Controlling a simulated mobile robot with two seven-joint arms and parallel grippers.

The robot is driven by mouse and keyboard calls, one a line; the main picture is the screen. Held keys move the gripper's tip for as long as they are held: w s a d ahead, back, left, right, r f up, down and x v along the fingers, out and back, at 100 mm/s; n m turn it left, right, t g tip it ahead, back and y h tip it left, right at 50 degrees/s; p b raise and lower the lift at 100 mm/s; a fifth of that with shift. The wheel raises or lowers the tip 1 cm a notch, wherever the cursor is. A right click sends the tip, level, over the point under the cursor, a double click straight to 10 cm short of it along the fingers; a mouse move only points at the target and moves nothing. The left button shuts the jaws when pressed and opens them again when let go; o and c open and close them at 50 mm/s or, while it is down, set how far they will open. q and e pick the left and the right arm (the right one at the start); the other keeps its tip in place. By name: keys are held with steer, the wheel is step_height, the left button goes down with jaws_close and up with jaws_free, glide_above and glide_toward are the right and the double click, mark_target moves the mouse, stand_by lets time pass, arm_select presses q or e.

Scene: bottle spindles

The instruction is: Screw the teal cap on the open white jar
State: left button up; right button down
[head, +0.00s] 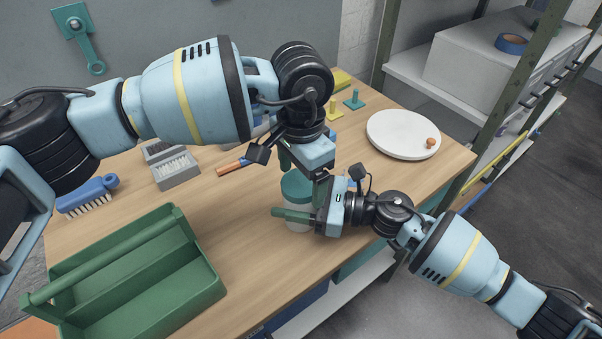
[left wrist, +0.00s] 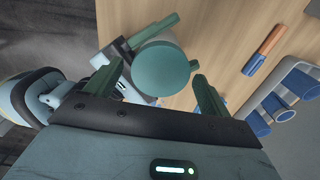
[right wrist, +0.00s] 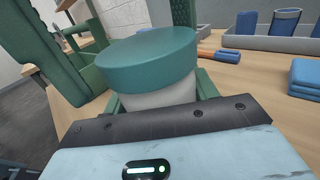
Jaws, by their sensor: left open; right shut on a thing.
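The teal cap (head: 296,185) sits on top of the white jar (head: 299,224), near the front edge of the table. In the right wrist view the cap (right wrist: 148,58) looks level over the white jar body (right wrist: 160,97); I cannot tell how tightly it is seated. My right gripper (head: 300,214) is shut on the jar body, below the cap. My left gripper (head: 305,172) is just above the jar. In the left wrist view its fingers (left wrist: 160,88) are spread, with the cap (left wrist: 161,68) a little beyond and between their tips.
A green tote (head: 195,250) stands at the front left. A blue brush (head: 88,196), a grey bin (head: 178,172) and an orange-handled tool (head: 233,167) lie behind it. A round white board (head: 395,132) is at the right. Clear wood lies left of the jar.

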arm_select(q)
steer(key=shift+r, duration=2.25)
steer(key=shift+o, duration=0.6)
